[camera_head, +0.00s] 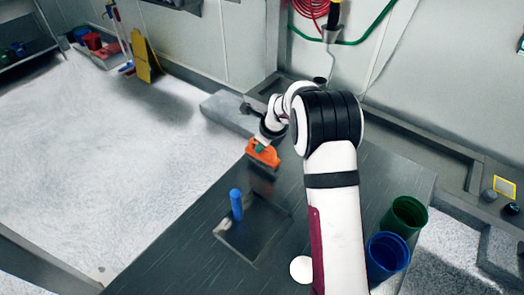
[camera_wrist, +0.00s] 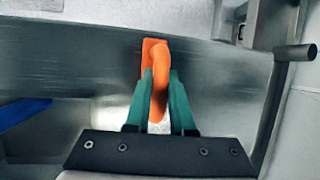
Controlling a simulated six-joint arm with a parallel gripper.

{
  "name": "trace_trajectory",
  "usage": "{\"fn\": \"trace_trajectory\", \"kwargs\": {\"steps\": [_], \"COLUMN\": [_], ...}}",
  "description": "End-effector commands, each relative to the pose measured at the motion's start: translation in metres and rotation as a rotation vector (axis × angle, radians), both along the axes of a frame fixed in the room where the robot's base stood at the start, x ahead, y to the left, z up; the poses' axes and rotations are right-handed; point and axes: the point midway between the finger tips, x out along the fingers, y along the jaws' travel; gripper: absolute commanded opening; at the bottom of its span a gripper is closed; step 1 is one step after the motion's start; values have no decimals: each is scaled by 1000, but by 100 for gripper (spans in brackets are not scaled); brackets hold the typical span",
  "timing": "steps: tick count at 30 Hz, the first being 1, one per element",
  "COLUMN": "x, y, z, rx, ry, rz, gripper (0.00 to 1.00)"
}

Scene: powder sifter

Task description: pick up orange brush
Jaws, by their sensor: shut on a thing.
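The orange brush (camera_head: 264,154) is at my gripper in the head view, near the far edge of the dark metal table (camera_head: 190,262). In the wrist view, the orange brush (camera_wrist: 158,70) has a looped handle that stands between the two green fingers of my gripper (camera_wrist: 160,95). The fingers are shut on the handle. In the head view my gripper (camera_head: 260,147) is mostly hidden by the arm and the brush. I cannot tell whether the brush touches the table.
A blue upright handle (camera_head: 236,205) stands at a rectangular recess (camera_head: 262,228) in the table. A blue cup (camera_head: 387,254) and a green cup (camera_head: 407,213) stand at the right. A metal bar (camera_wrist: 293,53) is at the right in the wrist view.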

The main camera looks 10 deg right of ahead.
Motion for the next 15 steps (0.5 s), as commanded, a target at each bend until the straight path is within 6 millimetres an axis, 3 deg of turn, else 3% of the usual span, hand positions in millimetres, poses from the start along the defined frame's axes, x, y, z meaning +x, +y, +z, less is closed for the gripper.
{"fn": "trace_trajectory", "kwargs": {"steps": [2,15], "x": [1,-49], "y": [0,-88], "z": [18,75], "rx": [0,0], "ry": [-5,-2], "rz": [-1,-4], "gripper": [0,0]}}
